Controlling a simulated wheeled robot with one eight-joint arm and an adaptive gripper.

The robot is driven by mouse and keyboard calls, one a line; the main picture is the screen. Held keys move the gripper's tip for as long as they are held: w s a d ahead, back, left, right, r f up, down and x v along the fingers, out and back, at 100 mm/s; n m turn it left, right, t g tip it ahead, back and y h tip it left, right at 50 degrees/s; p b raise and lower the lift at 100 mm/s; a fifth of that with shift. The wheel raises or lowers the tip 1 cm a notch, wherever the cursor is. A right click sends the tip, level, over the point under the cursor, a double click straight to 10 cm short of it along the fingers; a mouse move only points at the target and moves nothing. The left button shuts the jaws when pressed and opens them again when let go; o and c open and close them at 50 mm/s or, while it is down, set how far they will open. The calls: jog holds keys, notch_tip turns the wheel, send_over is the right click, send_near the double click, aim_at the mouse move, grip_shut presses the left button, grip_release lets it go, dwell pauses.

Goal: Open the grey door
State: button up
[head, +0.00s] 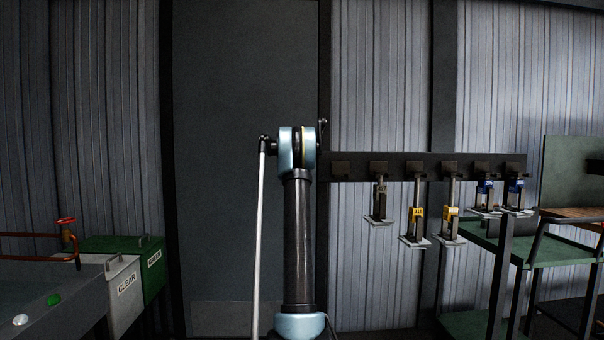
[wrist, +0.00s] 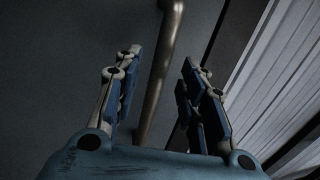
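The grey door (head: 225,90) is a tall dark panel behind my arm in the head view and looks shut. In the wrist view the door surface (wrist: 60,60) fills the left and middle. A brownish metal bar handle (wrist: 158,75) runs down across the door there. My gripper (wrist: 158,76) is open, with one blue-padded finger on each side of the handle and a gap on both sides. In the head view my arm hides the gripper.
Right of the door, a dark rail (head: 400,166) carries several hanging tagged tools. A green bench (head: 540,250) stands at the far right. At left are a white CLEAR bin (head: 122,290), a green bin (head: 152,262) and a grey trough (head: 60,310).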

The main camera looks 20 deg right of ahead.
jog(key=shift+x, duration=2.5)
jog(key=shift+c, duration=0.3)
grip_shut()
